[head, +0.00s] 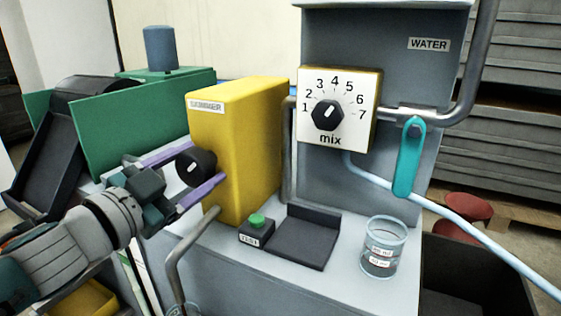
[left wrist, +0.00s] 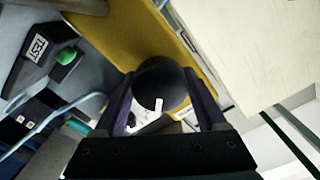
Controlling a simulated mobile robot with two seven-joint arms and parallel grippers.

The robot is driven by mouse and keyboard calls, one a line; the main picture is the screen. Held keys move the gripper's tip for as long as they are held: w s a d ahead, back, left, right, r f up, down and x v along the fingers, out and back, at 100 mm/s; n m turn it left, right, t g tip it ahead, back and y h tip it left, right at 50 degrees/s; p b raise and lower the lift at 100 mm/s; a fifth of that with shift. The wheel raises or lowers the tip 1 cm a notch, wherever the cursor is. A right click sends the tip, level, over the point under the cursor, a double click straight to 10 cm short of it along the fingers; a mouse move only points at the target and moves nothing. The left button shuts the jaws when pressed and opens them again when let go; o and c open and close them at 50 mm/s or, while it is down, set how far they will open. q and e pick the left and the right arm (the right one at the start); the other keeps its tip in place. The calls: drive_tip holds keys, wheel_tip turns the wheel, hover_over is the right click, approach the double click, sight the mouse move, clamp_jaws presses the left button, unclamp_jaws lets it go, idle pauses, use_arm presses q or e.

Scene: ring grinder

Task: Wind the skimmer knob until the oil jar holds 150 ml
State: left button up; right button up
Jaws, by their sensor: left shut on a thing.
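The yellow skimmer box (head: 258,140) stands on the grey bench, with its black round knob (head: 193,168) on the left face. My left gripper (head: 205,164) is shut on this knob, one purple finger on each side. The knob (left wrist: 160,80) also shows between the fingers in the left wrist view, with a white pointer mark. A bent grey pipe (head: 176,262) comes out low on the skimmer. Below it, a glass rim (head: 184,310), perhaps the oil jar, is cut off by the bottom edge; its level cannot be read. My right gripper is not in view.
A labelled glass beaker (head: 384,248) stands at the bench's right. A green-button test box (head: 257,230) and a dark tray (head: 303,236) sit beside the skimmer. A mix dial (head: 328,114) and teal lever (head: 409,158) are behind; a pale hose (head: 455,220) runs right.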

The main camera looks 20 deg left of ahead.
use_arm(q)
drive_tip(key=m, duration=0.4)
drive_tip(key=shift+m, duration=0.4)
drive_tip(key=m+b, duration=0.1)
drive_tip(key=m, duration=0.3)
drive_tip(key=m+b, duration=0.1)
drive_tip(key=m, duration=0.5)
drive_tip(key=shift+b, duration=0.3)
drive_tip(key=shift+m+b, duration=0.4)
drive_tip(key=shift+m, duration=1.5)
drive_tip(key=o, duration=1.3)
drive_tip(key=s, duration=1)
drive_tip(key=shift+a, duration=0.4)
